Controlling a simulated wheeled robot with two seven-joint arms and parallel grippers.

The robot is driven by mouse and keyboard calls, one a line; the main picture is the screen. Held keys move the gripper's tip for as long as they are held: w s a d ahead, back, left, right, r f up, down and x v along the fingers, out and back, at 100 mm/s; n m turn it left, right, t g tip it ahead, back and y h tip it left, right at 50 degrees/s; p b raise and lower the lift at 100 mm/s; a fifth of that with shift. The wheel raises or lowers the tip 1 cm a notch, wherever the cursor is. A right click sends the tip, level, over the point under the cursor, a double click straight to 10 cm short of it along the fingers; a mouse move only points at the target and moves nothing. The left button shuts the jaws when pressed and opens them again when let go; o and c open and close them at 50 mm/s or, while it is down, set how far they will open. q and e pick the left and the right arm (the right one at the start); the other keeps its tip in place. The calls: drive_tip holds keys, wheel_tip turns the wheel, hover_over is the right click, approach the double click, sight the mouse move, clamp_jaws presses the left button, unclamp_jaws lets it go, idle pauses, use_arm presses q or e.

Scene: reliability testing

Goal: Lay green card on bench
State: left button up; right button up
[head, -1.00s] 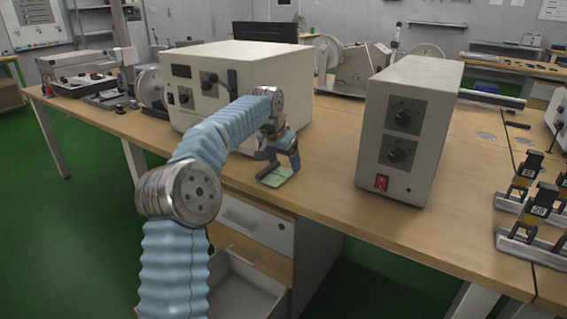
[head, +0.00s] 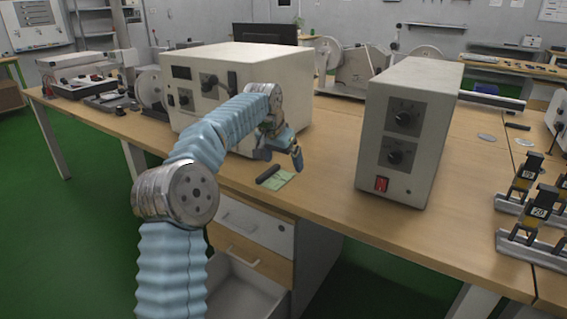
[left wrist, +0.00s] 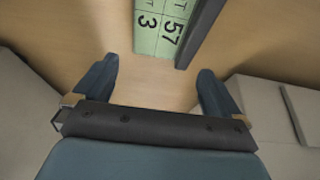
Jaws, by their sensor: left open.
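The green card (head: 280,182) lies on the wooden bench (head: 330,205) near its front edge, between the two cream instrument boxes. A dark bar (head: 268,174) lies along one side of the card; I cannot tell whether it is fixed to it. In the left wrist view the card (left wrist: 158,32) shows dark printed digits, with the bar (left wrist: 204,30) at its right edge; the far part is cut off by the frame. My left gripper (head: 281,159) is open and empty, just above and behind the card. Its spread fingers (left wrist: 158,70) stand clear of the card. My right gripper is not in view.
A large cream instrument (head: 245,60) stands behind my left gripper. A smaller cream box with a red switch (head: 415,120) stands to the right. An open drawer (head: 243,290) hangs below the bench front. Bare bench lies between the card and the smaller box.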

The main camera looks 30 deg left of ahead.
sight(274, 180)
use_arm(q)
drive_tip(key=v, duration=1)
drive_tip(key=shift+p, duration=0.4)
drive_tip(key=shift+s+r, duration=0.1)
